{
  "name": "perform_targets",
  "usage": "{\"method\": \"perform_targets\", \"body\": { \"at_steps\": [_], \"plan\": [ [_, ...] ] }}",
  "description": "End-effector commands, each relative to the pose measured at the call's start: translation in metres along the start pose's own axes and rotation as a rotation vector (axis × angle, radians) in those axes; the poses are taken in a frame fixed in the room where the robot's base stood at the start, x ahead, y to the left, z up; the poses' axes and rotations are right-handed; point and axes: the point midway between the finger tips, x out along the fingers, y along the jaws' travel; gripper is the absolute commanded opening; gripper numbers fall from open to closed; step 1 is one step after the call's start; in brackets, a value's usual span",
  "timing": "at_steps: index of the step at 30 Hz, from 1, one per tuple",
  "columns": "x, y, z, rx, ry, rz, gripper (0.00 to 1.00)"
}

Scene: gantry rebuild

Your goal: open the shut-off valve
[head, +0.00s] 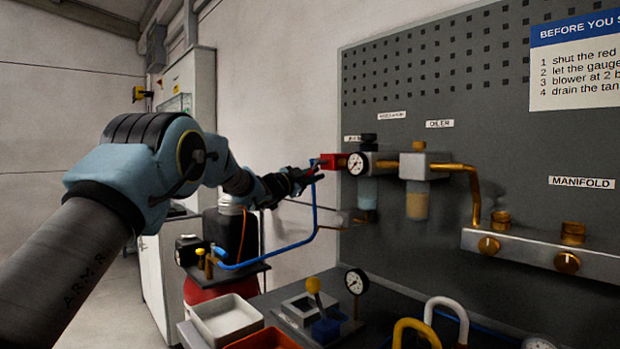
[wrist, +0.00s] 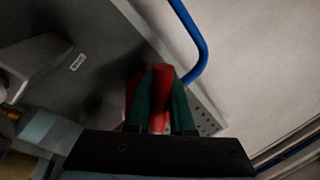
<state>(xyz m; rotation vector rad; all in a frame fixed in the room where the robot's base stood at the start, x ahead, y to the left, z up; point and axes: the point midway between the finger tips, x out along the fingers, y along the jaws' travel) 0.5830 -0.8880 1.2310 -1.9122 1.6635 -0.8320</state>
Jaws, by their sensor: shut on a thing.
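The shut-off valve (head: 331,161) is a small red block at the left end of the row of air units on the grey panel, left of a round gauge. A blue hose (head: 315,212) runs down from beside it. My gripper (head: 314,172) reaches in from the left at the valve. In the wrist view, the green fingers of my gripper (wrist: 158,85) are closed on a red part (wrist: 160,110), which looks like the valve's handle. The fingers hide most of it, so I cannot tell how far it is turned.
A regulator with a gauge (head: 357,164) and an oiler (head: 417,200) hang right of the valve. Free wall lies left of the panel.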

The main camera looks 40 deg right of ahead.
Motion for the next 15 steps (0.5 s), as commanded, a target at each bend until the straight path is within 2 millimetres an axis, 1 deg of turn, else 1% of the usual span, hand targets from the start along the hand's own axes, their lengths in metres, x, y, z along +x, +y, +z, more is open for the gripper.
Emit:
{"method": "perform_targets", "body": {
  "at_steps": [12, 13, 15],
  "plan": [
    [0.0026, -0.0002, -0.0005, 0.007, 0.002, -0.001, 0.00],
    [0.0026, -0.0002, -0.0005, 0.006, 0.002, -0.001, 0.22],
    [0.0025, -0.0002, -0.0005, 0.006, 0.002, -0.001, 0.30]
  ]
}}
